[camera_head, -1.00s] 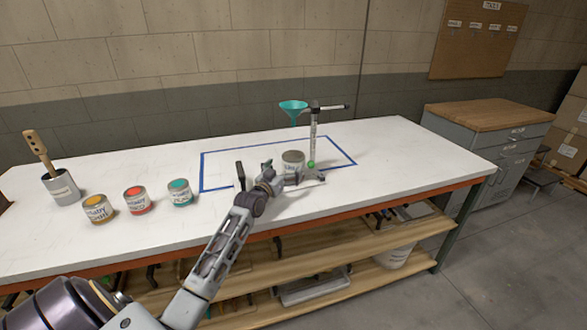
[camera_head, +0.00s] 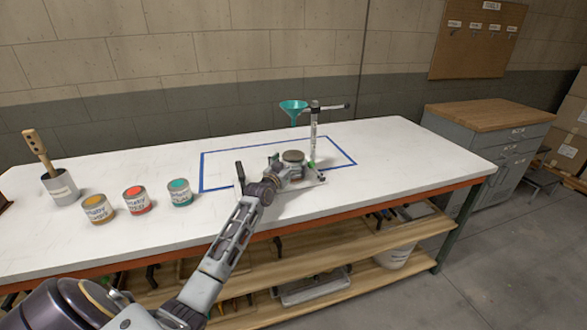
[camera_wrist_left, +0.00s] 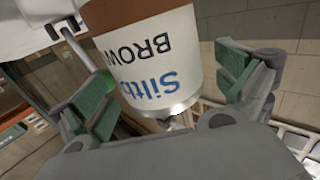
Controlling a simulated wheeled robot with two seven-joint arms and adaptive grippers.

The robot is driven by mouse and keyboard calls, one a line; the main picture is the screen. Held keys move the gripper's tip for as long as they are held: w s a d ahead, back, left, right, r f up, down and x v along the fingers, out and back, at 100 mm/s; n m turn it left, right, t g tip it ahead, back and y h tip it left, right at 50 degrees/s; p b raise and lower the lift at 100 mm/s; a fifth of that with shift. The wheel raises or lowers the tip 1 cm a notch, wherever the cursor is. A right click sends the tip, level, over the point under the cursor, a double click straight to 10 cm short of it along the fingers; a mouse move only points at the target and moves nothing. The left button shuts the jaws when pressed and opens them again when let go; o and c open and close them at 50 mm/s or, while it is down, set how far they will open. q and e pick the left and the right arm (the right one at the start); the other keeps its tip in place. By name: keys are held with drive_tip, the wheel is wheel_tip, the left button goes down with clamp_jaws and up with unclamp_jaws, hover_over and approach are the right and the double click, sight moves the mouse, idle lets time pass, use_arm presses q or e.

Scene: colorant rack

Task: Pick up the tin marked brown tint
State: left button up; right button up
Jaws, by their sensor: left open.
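The brown tint tin (camera_head: 293,156) stands inside the blue outline near the funnel stand, partly hidden by my left gripper in the head view. In the left wrist view the tin (camera_wrist_left: 155,65) fills the middle, with "BROWN" and part of another word on its white label. My left gripper (camera_head: 296,172) is at the tin. In the wrist view its green-padded fingers (camera_wrist_left: 165,85) are open, one on each side of the tin. A gap shows beside the right finger; I cannot tell whether the left finger touches. My right gripper is not in view.
A teal funnel (camera_head: 293,107) hangs on a stand (camera_head: 313,135) just behind the tin. Yellow (camera_head: 98,209), red (camera_head: 137,200) and teal (camera_head: 179,193) tins stand to the left, by a grey pot (camera_head: 61,188) holding a brush. The white bench (camera_head: 400,160) is clear at right.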

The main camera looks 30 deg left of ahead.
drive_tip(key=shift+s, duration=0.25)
use_arm(q)
drive_tip(key=c, duration=1.3)
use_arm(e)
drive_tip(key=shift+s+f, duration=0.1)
use_arm(q)
drive_tip(key=shift+r, duration=0.1)
drive_tip(key=shift+r, duration=0.4)
wheel_tip(320, 180, up, 8)
drive_tip(key=shift+f+p, duration=0.15)
drive_tip(key=shift+p, duration=0.3)
drive_tip(key=shift+r, duration=0.7)
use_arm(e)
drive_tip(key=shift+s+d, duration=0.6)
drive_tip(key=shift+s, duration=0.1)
